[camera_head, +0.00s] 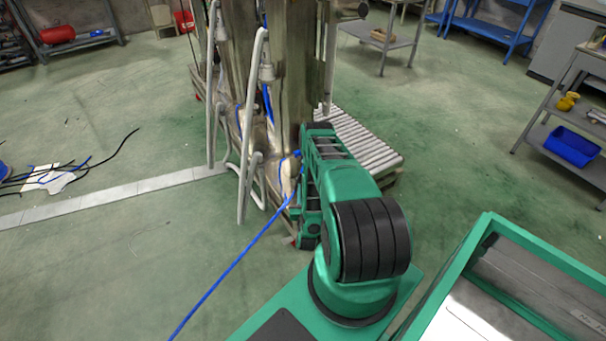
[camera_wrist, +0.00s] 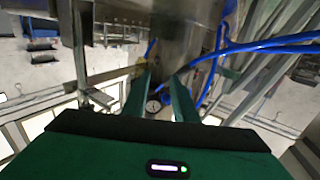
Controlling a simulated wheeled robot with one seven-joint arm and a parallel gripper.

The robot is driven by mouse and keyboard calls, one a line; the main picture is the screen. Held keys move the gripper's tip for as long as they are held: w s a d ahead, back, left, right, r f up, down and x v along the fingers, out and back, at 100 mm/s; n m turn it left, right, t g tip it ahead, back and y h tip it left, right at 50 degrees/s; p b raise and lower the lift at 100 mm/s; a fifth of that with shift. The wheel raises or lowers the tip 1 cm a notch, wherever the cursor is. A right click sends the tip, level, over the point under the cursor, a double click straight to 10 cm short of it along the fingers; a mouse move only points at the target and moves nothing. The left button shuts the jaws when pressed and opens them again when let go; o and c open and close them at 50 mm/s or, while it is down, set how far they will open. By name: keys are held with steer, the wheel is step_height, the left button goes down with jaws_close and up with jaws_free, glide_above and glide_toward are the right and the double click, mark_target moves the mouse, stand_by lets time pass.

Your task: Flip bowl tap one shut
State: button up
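The tall steel machine (camera_head: 293,65) stands ahead with my green arm reaching to its lower part. Its metal body (camera_wrist: 190,40) fills the upper middle of the wrist view. My gripper (camera_wrist: 158,84) has its two green fingers apart, with nothing seen held between them. A small round dial (camera_wrist: 153,106) shows behind the gap between the fingers. Blue hoses (camera_wrist: 265,46) run just right of the fingers. I cannot make out the tap or its lever clearly in either view. In the head view my arm hides the gripper and the machine's front there.
A roller conveyor (camera_head: 355,140) lies right of the machine. White bent rails (camera_head: 250,130) stand at its left, and a blue hose (camera_head: 235,265) trails over the floor. A shelf with a blue bin (camera_head: 571,147) is far right.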

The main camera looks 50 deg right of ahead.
steer(key=x, duration=0.9)
steer(key=shift+d, duration=0.5)
steer(key=shift+c, duration=0.4)
jaws_close()
